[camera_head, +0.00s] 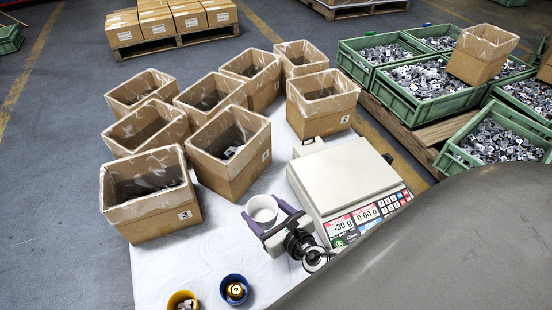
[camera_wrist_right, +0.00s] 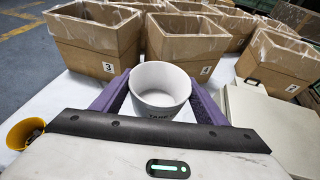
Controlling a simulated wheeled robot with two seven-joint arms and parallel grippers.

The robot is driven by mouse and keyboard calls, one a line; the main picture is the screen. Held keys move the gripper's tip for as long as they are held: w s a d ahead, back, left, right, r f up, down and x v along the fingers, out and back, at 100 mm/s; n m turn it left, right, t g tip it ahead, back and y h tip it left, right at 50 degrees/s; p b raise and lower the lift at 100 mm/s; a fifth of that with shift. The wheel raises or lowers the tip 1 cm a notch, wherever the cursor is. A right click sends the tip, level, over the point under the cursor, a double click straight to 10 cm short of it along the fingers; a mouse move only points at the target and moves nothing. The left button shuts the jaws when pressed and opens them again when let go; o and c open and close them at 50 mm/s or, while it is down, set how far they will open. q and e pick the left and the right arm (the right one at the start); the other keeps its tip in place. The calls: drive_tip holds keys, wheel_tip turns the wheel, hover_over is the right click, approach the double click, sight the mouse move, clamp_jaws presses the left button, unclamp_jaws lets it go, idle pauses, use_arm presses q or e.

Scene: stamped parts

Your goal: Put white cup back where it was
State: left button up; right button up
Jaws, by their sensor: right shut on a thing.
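The white cup (camera_head: 262,209) is upright in the head view, just left of the scale. It also shows in the right wrist view (camera_wrist_right: 160,86), with its open top facing up and dark lettering on its near side. My right gripper (camera_head: 264,213) has its purple fingers on both sides of the cup and is shut on it. I cannot tell whether the cup's base touches the white table (camera_head: 150,262). The scale (camera_head: 345,180) stands right of the cup, its pan empty, its displays reading -30 g and 0.00 g. My left gripper is not in view.
Several lined cardboard boxes (camera_head: 150,215) stand behind and left of the cup. A yellow cup (camera_head: 182,300) and a blue cup (camera_head: 234,289) with small parts stand at the front. Green crates (camera_head: 400,105) of metal parts are at the right. The front left table is clear.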

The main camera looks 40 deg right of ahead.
drive_tip(key=s+f+y+b, duration=0.1)
drive_tip(key=s+f, duration=0.2)
drive_tip(key=f, duration=0.2)
drive_tip(key=s+a+f+n+b, duration=0.1)
drive_tip(key=s+f+b, duration=0.1)
drive_tip(key=f, duration=0.4)
drive_tip(key=s+a+f+n+y+b, duration=0.1)
drive_tip(key=s+f+b, duration=0.1)
drive_tip(key=f, duration=0.4)
drive_tip(key=shift+s+y, duration=0.3)
drive_tip(key=shift+s, duration=0.55)
drive_tip(key=shift+f+b, duration=0.4)
drive_tip(key=shift+f, duration=0.05)
wheel_tip(320, 180, down, 3)
drive_tip(key=shift+r+b, duration=0.2)
drive_tip(key=shift+b, duration=0.75)
drive_tip(key=shift+f, duration=0.35)
drive_tip(key=shift+r, duration=0.15)
drive_tip(key=shift+f, duration=0.2)
drive_tip(key=o, duration=1.1)
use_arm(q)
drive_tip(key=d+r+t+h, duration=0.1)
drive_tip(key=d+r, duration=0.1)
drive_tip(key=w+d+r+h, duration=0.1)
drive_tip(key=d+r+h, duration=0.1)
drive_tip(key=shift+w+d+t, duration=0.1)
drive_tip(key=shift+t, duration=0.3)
